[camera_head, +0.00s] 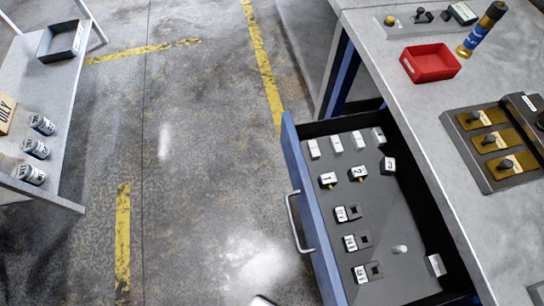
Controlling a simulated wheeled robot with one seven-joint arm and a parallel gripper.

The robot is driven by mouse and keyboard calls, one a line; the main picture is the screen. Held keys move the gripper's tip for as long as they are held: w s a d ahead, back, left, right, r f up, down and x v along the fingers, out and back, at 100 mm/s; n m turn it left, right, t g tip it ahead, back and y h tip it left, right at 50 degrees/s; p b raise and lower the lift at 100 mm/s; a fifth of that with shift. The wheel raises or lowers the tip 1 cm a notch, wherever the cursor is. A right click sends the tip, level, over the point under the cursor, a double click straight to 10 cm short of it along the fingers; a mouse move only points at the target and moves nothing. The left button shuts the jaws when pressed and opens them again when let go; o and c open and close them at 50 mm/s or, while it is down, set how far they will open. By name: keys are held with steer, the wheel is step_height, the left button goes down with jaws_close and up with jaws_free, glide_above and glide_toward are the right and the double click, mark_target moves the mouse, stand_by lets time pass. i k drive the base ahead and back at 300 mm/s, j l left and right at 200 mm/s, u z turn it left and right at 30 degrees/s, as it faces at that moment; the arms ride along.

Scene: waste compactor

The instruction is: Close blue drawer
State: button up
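The blue drawer (304,200) is pulled out from under the grey workbench (405,90) at the right. Its blue front faces left and has a pale bar handle (297,222). Inside, on a dark floor, lie several small numbered blocks, dark square pieces and a small white peg. The drawer's near end runs off the bottom edge. A small light-coloured piece (263,300) at the bottom edge may be part of my arm or gripper; too little shows to tell. My gripper's fingers are not seen.
On the workbench are a red tray (430,63), a blue-and-gold cylinder (482,29) and a panel with gold plates (495,143). A side table (65,110) at left holds cans and a dark tray (60,40). The concrete floor between is clear.

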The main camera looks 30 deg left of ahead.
mark_target(400, 209)
steer(key=u, duration=0.65)
steer(key=j, duration=1.15)
